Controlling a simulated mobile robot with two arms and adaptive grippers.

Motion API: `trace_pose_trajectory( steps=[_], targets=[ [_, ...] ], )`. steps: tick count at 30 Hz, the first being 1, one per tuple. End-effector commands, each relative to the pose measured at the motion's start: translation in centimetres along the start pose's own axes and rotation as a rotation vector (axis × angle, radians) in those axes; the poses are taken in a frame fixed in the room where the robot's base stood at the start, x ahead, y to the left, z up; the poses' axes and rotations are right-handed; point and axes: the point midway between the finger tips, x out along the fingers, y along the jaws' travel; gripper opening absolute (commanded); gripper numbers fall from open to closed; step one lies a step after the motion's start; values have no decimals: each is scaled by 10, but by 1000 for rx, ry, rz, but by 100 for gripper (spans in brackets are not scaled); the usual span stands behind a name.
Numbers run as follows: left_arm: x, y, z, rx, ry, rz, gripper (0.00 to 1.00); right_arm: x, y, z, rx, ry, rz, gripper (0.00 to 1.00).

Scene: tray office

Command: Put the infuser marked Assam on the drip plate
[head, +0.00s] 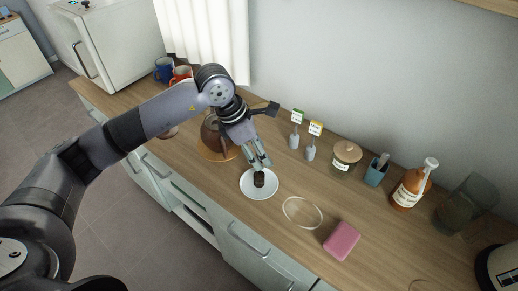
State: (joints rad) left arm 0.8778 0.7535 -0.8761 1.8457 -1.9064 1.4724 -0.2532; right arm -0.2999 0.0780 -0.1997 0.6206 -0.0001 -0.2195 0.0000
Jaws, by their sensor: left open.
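Two grey infusers, one with a green-topped tag (294,141) and one with a yellow-topped tag (310,153), stand side by side near the wall. The writing on their tags is too small to read. A white round plate (246,189) lies on the counter and looks like the drip plate. A small dark object (259,180) is on it; I cannot tell what it is. My left gripper (260,166) points down over the plate, open, with its fingertips close to the dark object. Whether they touch it is unclear. My right gripper is out of view.
A clear round dish (302,212) and a pink block (341,241) lie right of the plate. My left arm partly hides a brown pot (211,137) and mugs (164,69).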

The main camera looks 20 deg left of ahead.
Motion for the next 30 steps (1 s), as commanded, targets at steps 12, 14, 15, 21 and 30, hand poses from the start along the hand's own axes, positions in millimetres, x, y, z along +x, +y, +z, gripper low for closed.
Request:
trace_pose_trajectory(
  steps=[12,14,15,21,30],
  targets=[
    [-43,2,0,1,-2,7,49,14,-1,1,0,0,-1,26],
    [-57,2,0,1,-3,7,49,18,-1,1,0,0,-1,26],
    [-66,2,0,1,-3,6,49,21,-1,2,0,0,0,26],
    [-104,1,1,1,-1,4,49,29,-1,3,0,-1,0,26],
    [-123,0,1,-1,0,0,49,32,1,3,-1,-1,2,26]
  ],
)
